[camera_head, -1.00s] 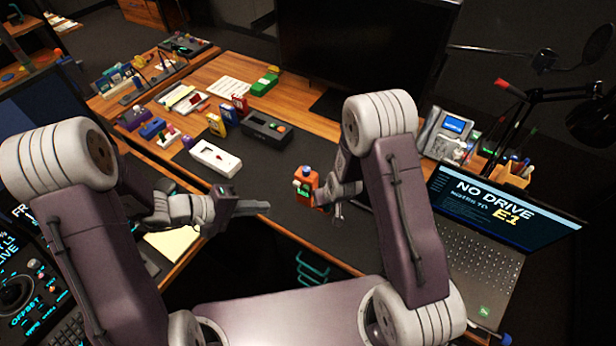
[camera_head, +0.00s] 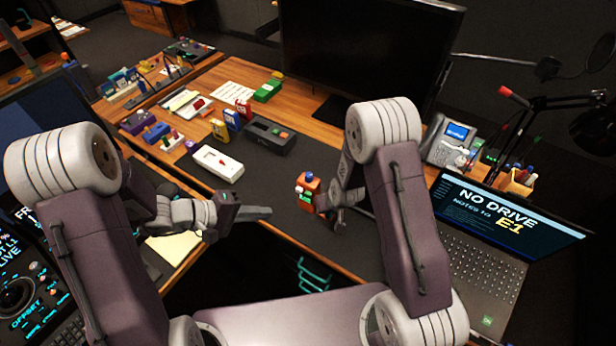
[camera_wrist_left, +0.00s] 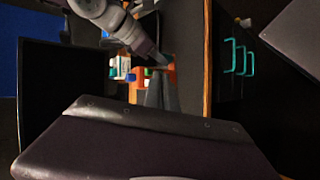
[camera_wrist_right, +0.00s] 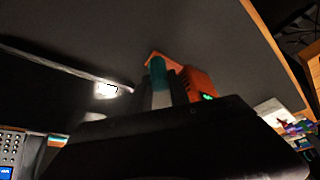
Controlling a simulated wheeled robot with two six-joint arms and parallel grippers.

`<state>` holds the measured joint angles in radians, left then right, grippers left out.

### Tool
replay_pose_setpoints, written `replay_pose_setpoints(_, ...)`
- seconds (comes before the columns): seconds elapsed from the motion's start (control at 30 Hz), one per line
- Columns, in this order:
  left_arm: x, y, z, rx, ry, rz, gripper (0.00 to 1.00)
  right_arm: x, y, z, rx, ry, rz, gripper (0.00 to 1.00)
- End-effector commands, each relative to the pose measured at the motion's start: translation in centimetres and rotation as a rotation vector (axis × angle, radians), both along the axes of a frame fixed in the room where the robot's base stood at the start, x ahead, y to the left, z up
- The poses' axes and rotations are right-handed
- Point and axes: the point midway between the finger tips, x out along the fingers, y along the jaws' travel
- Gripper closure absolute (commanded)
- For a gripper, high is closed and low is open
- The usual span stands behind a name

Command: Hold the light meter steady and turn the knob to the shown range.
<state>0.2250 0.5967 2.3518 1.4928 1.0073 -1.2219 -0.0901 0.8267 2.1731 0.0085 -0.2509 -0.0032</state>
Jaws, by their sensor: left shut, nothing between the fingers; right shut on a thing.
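The orange light meter (camera_head: 307,197) stands out over the dark desk mat in the head view, with a blue knob on top and a small green display on its front. My right gripper (camera_head: 325,200) is shut on its right side. In the right wrist view the meter's orange body (camera_wrist_right: 201,84) shows behind the fingers, with a bit of green display. In the left wrist view the blue knob (camera_wrist_left: 130,78) shows beside the orange body. My left gripper (camera_head: 268,212) is shut and empty, its tips to the left of the meter and apart from it. The knob's setting is too small to read.
A laptop (camera_head: 485,235) at the right shows "NO DRIVE" and "NOTES TO E1". A white box (camera_head: 217,163), a dark grey box (camera_head: 268,135) and several small coloured items stand behind on the desk. A monitor (camera_head: 365,50) stands at the back. The mat between is clear.

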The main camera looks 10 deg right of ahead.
Motion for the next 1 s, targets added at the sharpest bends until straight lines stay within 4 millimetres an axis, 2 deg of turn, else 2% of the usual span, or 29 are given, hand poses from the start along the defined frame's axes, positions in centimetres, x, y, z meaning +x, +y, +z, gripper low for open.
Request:
replay_pose_setpoints(0.77,0.0,0.0,0.0,0.0,0.0,0.0,1.0,0.01,0.0,0.0,0.0,0.0,0.0,1.0)
replay_pose_setpoints(0.8,0.0,0.0,0.0,0.0,0.0,0.0,0.94,0.01,0.0,0.0,0.0,0.0,0.0,1.0)
replay_pose_setpoints(0.93,0.01,-0.04,0.07,-0.021,0.067,0.045,0.58,0.01,0.0,0.0,0.0,0.0,0.0,1.0)
replay_pose_setpoints(1.0,0.6,-0.1,0.42,-0.074,0.18,0.148,0.56,0.01,0.0,0.0,0.0,0.0,0.0,1.0)
